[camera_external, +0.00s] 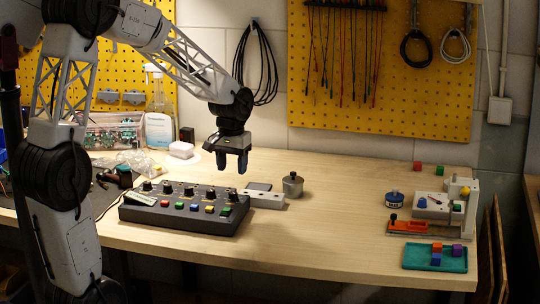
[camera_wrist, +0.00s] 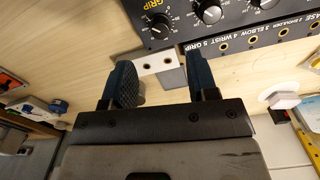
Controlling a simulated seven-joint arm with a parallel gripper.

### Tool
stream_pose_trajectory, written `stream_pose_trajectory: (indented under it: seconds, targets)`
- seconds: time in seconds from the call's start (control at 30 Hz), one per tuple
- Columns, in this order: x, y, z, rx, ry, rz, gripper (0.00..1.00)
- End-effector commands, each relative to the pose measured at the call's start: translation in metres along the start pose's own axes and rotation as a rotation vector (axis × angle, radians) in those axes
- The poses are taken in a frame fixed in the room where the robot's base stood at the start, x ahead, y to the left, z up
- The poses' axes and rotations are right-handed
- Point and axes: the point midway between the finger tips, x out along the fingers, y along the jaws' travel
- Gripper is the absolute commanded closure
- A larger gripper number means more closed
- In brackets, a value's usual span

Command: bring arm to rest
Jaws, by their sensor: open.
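My gripper (camera_external: 231,166) hangs above the bench, fingers pointing down, and is open with nothing between the fingers. It is over the back part of the bench, behind the control box and left of the metal pot. That grey block (camera_external: 264,200) lies on the bench beside the control box (camera_external: 184,208).
A metal pot with a knob (camera_external: 292,187) stands right of the grey block. A bottle (camera_external: 159,115) stands at the back left. The bench's middle right is clear.

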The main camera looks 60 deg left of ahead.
Motion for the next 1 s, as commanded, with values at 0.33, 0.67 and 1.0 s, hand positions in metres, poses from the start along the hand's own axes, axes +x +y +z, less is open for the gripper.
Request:
stream_pose_trajectory:
  seconds: [0.33,0.67,1.0]
  targets:
    - [-0.007,0.007,0.01,0.02,0.008,0.002,0.46]
    - [-0.041,0.043,0.073,0.138,0.051,0.012,0.46]
    - [-0.073,0.075,0.167,0.304,0.107,0.03,0.46]
